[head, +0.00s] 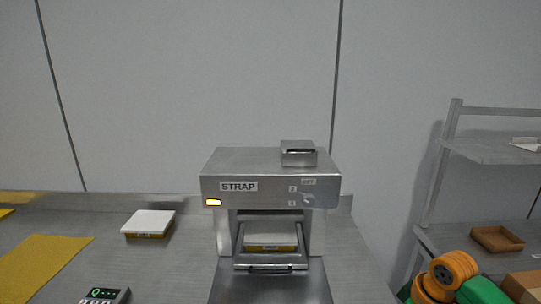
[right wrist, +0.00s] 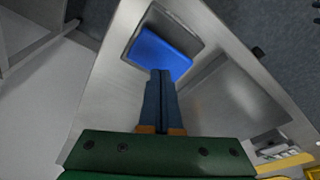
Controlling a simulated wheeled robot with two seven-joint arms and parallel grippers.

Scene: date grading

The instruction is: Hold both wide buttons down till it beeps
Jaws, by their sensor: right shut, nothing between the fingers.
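The steel machine labelled STRAP (head: 270,165) stands on the bench in the head view. A small lamp (head: 213,202) on its front is lit. A box with a white top and yellow side (head: 270,241) sits in its opening. In the right wrist view, one wide blue button (right wrist: 157,50) sits in a dark-edged recess in a steel surface. My right gripper (right wrist: 161,73) is shut and empty, its fingertips over the near edge of the button; I cannot tell whether they touch it. The other button and my left gripper are not in view.
Another white-topped box (head: 148,222) and a yellow mat (head: 48,262) lie on the bench to the left. A device with green digits (head: 105,296) is at the front edge. A grey shelf rack (head: 490,152) with a brown tray (head: 497,239) stands at right.

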